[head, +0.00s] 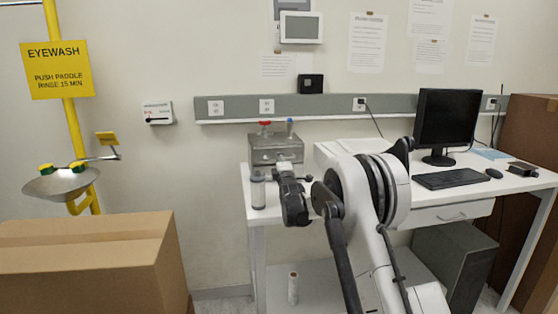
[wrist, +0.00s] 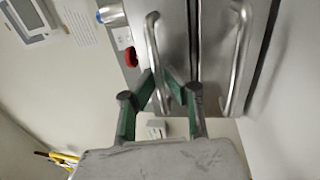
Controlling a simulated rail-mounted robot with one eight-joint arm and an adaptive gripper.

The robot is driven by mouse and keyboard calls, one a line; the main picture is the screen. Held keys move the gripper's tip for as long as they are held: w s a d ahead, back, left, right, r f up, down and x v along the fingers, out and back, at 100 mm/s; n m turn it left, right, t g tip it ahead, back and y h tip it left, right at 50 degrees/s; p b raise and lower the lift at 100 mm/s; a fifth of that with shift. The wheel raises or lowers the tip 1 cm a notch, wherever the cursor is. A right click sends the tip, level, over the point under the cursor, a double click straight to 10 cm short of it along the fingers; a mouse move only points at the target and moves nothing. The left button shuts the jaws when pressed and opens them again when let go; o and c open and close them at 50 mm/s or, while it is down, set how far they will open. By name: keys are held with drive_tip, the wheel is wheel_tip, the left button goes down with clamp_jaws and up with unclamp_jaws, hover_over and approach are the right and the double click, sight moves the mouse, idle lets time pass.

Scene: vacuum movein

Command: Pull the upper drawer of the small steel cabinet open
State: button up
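The small steel cabinet (head: 262,156) stands on the left end of the white table; my arm partly hides its front in the head view. The wrist view is turned sideways, with the cabinet top to the left. The upper drawer's bar handle (wrist: 152,40) is on the left there, the lower drawer's handle (wrist: 240,50) on the right. The drawer fronts look flush. My gripper (wrist: 162,78) is at the upper handle, one finger on each side of its bar near one end. I cannot tell whether the fingers press on it. It also shows in the head view (head: 284,172).
A red-knobbed item (head: 265,126) and a blue-topped item (head: 290,127) are on the cabinet. A clear cylinder (head: 258,190) stands left of my gripper. The monitor (head: 447,118) and keyboard (head: 455,178) are right on the table (head: 400,212). A cardboard box (head: 90,260) is front left.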

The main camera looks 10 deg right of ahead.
clamp_jaws()
drive_tip(key=s+b, duration=0.2)
drive_tip(key=s, duration=0.9)
drive_tip(key=shift+s, duration=0.2)
unclamp_jaws()
drive_tip(key=o, duration=0.6)
drive_tip(key=s, duration=0.4)
drive_tip(key=s+f, duration=0.1)
drive_tip(key=s, duration=0.3)
drive_tip(key=s+f, duration=0.1)
drive_tip(key=s, duration=0.2)
drive_tip(key=shift+s+d+f, duration=0.1)
drive_tip(key=shift+s, duration=0.3)
